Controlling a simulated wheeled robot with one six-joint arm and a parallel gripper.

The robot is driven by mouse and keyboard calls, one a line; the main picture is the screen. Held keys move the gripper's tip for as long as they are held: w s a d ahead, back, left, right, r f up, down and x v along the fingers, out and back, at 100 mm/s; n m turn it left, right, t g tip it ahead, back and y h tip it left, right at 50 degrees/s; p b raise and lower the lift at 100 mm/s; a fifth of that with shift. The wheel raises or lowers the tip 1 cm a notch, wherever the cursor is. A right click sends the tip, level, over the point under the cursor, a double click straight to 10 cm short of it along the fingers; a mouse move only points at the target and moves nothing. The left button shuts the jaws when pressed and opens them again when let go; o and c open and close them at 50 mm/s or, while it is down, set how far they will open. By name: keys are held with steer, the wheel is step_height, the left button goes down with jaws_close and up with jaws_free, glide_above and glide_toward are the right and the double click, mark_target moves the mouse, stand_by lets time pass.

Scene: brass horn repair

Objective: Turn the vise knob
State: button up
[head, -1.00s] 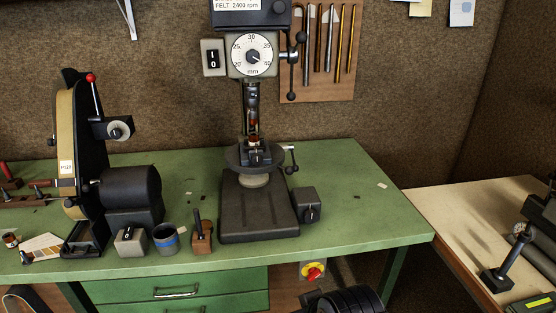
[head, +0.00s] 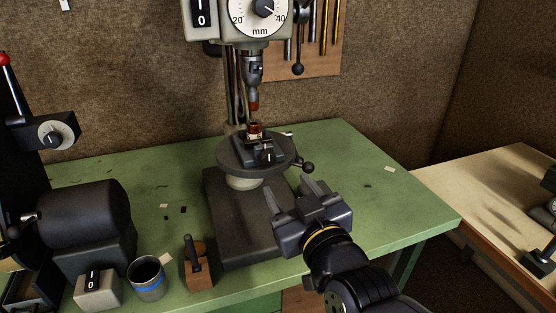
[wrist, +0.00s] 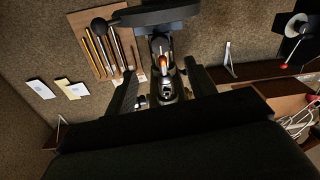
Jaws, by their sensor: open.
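The small dark vise (head: 258,146) sits on the round table of the drill press, with a copper-coloured piece (head: 254,131) in it. Its vise knob (head: 268,157), dark with a white mark, faces the front. My gripper (head: 290,188) is open and empty, in front of and below the knob, and apart from it. In the wrist view, the knob (wrist: 167,91) appears between my two spread fingers (wrist: 164,88). My gripper hides part of the press base in the head view.
The press's round table (head: 228,158) has a ball-ended lever (head: 308,168) on its right. The polishing spindle (head: 253,75) hangs above the vise. A blue-banded cup (head: 148,278) and a wooden block (head: 198,268) stand at the front left. The green bench (head: 375,185) is mostly clear on the right.

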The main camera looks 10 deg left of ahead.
mark_target(269, 160)
steer(key=p+x, duration=0.1)
steer(key=x, duration=0.9)
steer(key=shift+s, duration=0.1)
steer(key=c, duration=1)
